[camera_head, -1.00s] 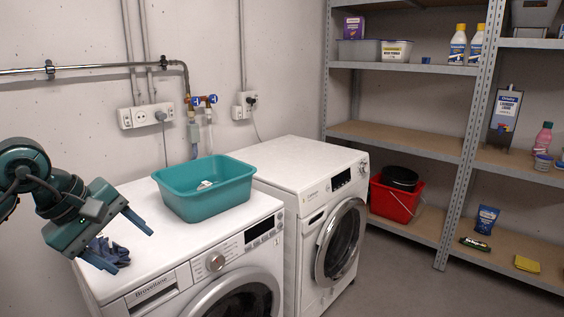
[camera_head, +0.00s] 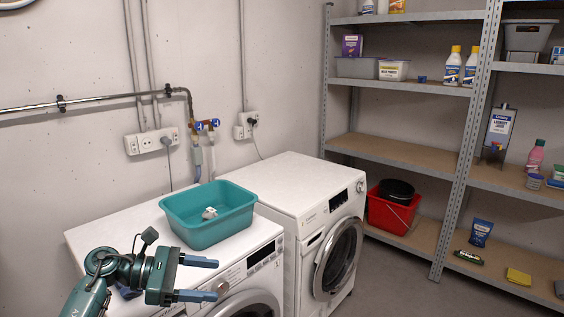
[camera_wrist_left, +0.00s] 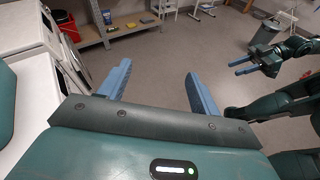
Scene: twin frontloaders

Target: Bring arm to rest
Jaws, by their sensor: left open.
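My left gripper (camera_head: 212,279) is at the lower left of the head view, in front of the left washing machine's front edge. Its two blue fingers are apart, point to the right and have nothing between them. In the left wrist view the same fingers (camera_wrist_left: 158,78) are spread over bare floor. My right gripper (camera_wrist_left: 242,66) shows small at the right of the left wrist view, with blue fingers pointing left; I cannot tell how far they are apart.
A teal basin (camera_head: 209,222) with a small white item in it stands on the left washing machine (camera_head: 90,238). A second front-loader (camera_head: 300,192) stands beside it. A red bucket (camera_head: 391,213) sits on the low shelf at the right. The floor (camera_wrist_left: 170,60) ahead is clear.

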